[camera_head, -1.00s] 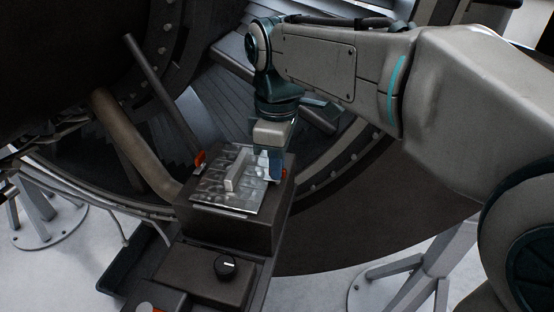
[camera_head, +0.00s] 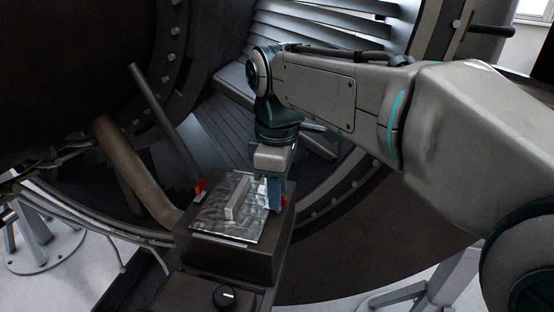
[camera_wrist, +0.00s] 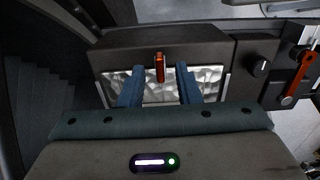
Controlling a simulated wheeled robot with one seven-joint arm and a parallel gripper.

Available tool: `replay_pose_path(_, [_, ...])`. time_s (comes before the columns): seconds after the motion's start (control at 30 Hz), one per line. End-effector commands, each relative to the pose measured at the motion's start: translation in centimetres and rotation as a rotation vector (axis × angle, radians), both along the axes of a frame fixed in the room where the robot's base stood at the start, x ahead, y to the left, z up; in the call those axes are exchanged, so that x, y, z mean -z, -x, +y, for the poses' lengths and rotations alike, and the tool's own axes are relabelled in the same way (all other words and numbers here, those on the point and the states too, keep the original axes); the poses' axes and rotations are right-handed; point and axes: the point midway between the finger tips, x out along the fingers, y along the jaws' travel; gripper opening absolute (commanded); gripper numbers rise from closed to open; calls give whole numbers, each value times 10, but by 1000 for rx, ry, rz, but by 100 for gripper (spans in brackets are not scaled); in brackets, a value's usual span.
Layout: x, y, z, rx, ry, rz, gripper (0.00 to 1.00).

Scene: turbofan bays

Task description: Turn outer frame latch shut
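My gripper (camera_head: 275,208) points down at that right edge. In the wrist view its blue fingers (camera_wrist: 160,72) are apart, with an upright orange latch (camera_wrist: 160,67) seen between their tips. I cannot tell whether the fingers touch it. The left latch is hidden there.
A unit with a black knob (camera_head: 226,297) adjoins the box on the near side; the wrist view shows an orange lever (camera_wrist: 298,78) beyond the knob. The large round engine casing (camera_head: 350,225) curves close behind. A brown pipe (camera_head: 135,170) runs at the left.

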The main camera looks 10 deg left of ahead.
Motion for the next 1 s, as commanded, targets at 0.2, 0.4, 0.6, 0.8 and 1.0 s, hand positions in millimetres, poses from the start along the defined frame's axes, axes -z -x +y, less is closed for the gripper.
replay_pose_path(0.2, [-38, -1, 1, 0, -4, -4, 30])
replay_pose_path(0.4, [-80, 0, 1, 0, -4, -4, 30])
replay_pose_path(0.6, [-112, -1, 1, -1, -3, -2, 30])
replay_pose_path(0.8, [-128, 0, 1, -2, -2, -2, 30])
replay_pose_path(1.0, [-131, 0, 1, -2, -1, -1, 30])
